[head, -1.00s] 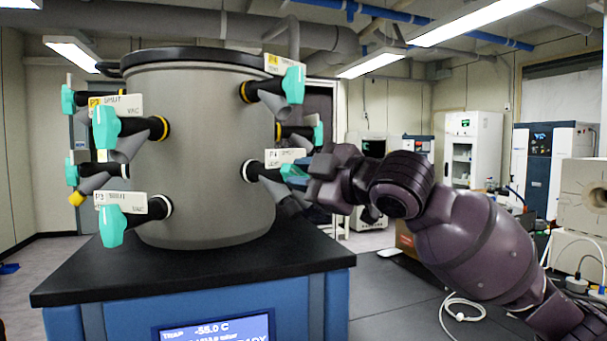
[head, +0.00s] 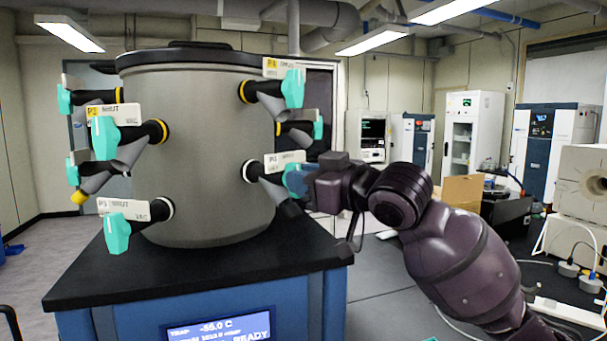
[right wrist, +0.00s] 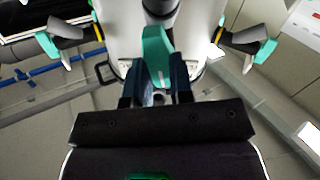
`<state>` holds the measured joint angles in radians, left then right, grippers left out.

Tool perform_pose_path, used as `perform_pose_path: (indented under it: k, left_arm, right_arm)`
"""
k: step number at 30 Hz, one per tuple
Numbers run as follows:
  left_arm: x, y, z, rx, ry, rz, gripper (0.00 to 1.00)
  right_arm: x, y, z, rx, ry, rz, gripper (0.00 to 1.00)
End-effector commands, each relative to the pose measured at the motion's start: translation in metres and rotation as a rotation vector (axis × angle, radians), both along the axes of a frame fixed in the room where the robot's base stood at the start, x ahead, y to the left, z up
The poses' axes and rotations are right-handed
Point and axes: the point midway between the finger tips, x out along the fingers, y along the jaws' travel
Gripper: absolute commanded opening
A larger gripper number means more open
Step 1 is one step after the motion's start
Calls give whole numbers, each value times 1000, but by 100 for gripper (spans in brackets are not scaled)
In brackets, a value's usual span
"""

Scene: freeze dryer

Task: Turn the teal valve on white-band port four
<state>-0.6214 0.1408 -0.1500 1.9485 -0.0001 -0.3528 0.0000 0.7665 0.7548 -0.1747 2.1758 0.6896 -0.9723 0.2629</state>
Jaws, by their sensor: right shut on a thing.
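The grey freeze-dryer drum (head: 208,190) carries several ports with teal valves and labels. The white-band port (head: 250,171) at the lower right of the drum has a tag (head: 285,161) whose number is hard to read. My right gripper (head: 297,180) is at this port's valve and hides most of it. In the right wrist view, the teal valve handle (right wrist: 157,55) stands between the two dark fingers of my right gripper (right wrist: 157,88), which is shut on it. Another white-band port, marked P3, has a teal valve (head: 117,232) at the lower left. My left gripper is not in view.
The drum stands on a black-topped blue base (head: 110,275) with a display (head: 220,328). A cardboard box (head: 462,190) and lab machines stand at the right.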

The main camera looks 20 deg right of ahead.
Motion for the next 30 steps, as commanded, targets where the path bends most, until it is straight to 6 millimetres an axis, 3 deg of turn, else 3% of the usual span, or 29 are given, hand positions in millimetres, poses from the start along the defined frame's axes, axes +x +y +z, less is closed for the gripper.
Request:
perform_pose_path:
  k: [12, 29, 30]
  left_arm:
    - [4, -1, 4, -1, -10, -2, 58]
    - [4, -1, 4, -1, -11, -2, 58]
    - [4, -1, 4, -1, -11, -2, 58]
  right_arm:
    - [0, 0, 0, 164, 101, 1, 0]
    - [0, -1, 0, 186, 115, 0, 0]
    - [0, -1, 0, 186, 115, 0, 26]
